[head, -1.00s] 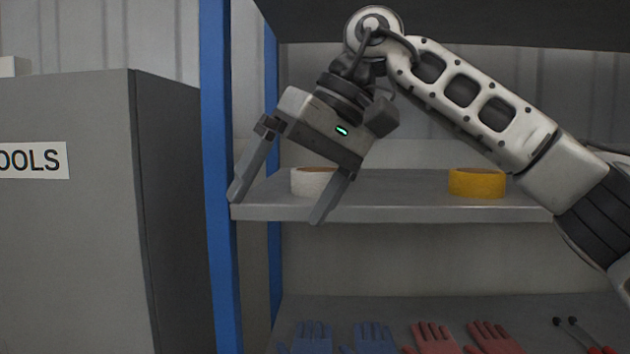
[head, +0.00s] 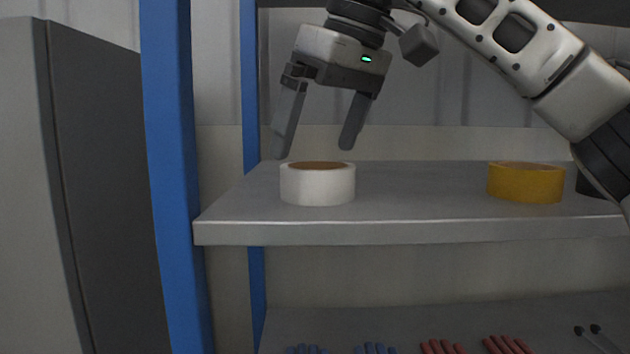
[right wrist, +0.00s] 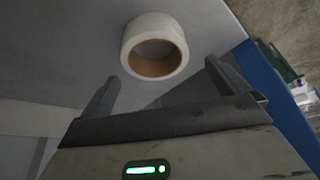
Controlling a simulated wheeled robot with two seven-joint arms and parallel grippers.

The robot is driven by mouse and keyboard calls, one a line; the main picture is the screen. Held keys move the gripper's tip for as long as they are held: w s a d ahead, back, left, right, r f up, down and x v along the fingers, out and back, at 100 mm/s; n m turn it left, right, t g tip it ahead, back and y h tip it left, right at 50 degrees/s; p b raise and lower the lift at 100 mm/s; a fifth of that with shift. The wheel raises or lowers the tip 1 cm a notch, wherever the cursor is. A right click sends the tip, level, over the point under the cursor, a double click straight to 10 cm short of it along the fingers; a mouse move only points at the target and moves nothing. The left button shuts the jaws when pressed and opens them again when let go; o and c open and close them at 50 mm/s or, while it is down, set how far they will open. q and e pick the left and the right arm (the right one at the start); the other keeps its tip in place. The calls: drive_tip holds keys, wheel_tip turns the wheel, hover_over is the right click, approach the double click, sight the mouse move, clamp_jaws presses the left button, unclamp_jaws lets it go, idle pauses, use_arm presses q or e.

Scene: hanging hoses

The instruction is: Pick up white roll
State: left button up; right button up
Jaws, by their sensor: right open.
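The white roll (head: 318,186) lies flat on the grey shelf, near its left end, with its brown core facing up. It also shows in the right wrist view (right wrist: 154,33), beyond the fingertips. My right gripper (head: 316,147) is open above the roll, its fingers pointing down and spread about as wide as the roll. In the right wrist view the open fingers (right wrist: 158,78) have nothing between them. My left gripper is not in view.
A yellow roll (head: 525,183) lies on the same shelf (head: 420,205) to the right, with clear shelf between. A blue post (head: 172,180) stands at the left.

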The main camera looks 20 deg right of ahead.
sight(315, 165)
drive_tip(key=x, duration=0.4)
drive_tip(key=shift+w+d+f, duration=0.1)
drive_tip(key=shift+d+f, duration=0.1)
drive_tip(key=shift+f, duration=0.25)
drive_tip(key=c, duration=1)
drive_tip(key=shift+r, duration=0.1)
